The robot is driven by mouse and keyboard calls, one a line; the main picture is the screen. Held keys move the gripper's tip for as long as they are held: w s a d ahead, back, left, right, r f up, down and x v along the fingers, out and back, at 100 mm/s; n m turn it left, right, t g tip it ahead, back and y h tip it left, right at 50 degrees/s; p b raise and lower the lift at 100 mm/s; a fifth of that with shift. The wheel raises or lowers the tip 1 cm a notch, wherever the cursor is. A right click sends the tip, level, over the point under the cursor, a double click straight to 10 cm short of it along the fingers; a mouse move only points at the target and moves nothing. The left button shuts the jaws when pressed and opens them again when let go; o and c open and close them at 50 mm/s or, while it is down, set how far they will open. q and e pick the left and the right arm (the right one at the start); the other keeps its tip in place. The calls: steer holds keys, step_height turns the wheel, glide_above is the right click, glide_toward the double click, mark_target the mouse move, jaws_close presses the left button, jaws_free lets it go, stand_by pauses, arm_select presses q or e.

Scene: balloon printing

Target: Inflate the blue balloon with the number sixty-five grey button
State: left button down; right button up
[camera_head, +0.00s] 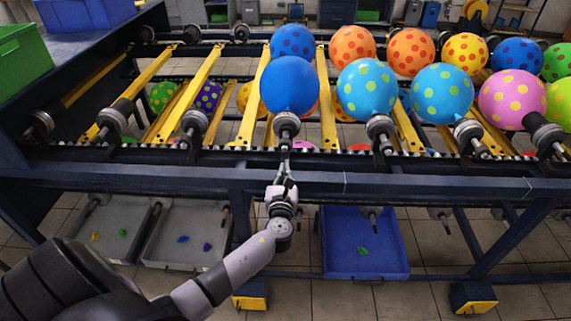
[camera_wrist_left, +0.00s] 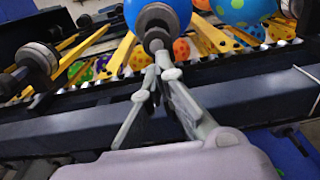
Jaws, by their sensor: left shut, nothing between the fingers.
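A plain blue balloon (camera_head: 288,86) sits round and inflated on top of a dark, grey-ringed nozzle (camera_head: 287,122) on the rack's front edge. The balloon's lower edge (camera_wrist_left: 173,9) and the nozzle (camera_wrist_left: 157,22) also show in the left wrist view. My left gripper (camera_head: 285,155) points up just below this nozzle. In the left wrist view its fingertips (camera_wrist_left: 165,64) are close together at the nozzle's lower end, with nothing held. I cannot tell whether they touch it. No grey button with a readable number sixty-five shows. My right gripper is out of view.
Spotted balloons, such as a light blue one (camera_head: 367,90) and a pink one (camera_head: 511,99), stand along the rack to the right. A dark blue beam (camera_head: 400,187) runs below the nozzles. A blue bin (camera_head: 345,255) and grey trays (camera_head: 180,255) lie underneath.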

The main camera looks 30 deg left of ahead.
arm_select(q)
steer(key=v, duration=0.6)
steer(key=shift+d+b, duration=0.2)
steer(key=shift+b, duration=0.1)
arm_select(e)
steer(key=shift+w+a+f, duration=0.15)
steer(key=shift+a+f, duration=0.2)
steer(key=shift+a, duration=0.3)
arm_select(q)
steer(key=shift+s+r, duration=0.15)
steer(key=shift+s, duration=0.05)
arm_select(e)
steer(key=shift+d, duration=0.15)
